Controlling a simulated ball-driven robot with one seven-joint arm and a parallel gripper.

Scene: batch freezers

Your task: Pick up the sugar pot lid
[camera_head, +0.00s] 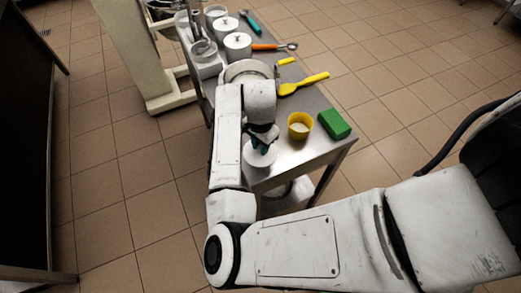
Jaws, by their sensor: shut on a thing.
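A round white lid (258,157), which I take to be the sugar pot lid, is under my gripper (262,143) near the front left corner of the metal table. My gripper is shut on it from above, at its top. The fingers and the lid's knob are partly hidden by my wrist. I cannot tell whether the lid is raised or resting on something. To its right stands a yellow pot (300,127) with pale contents and no lid on it.
A green block (334,124) lies right of the yellow pot. A yellow spoon (304,84), an orange-handled tool (275,47) and a small yellow piece (286,61) lie farther back. Lidded white pots (238,45) stand at the back.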

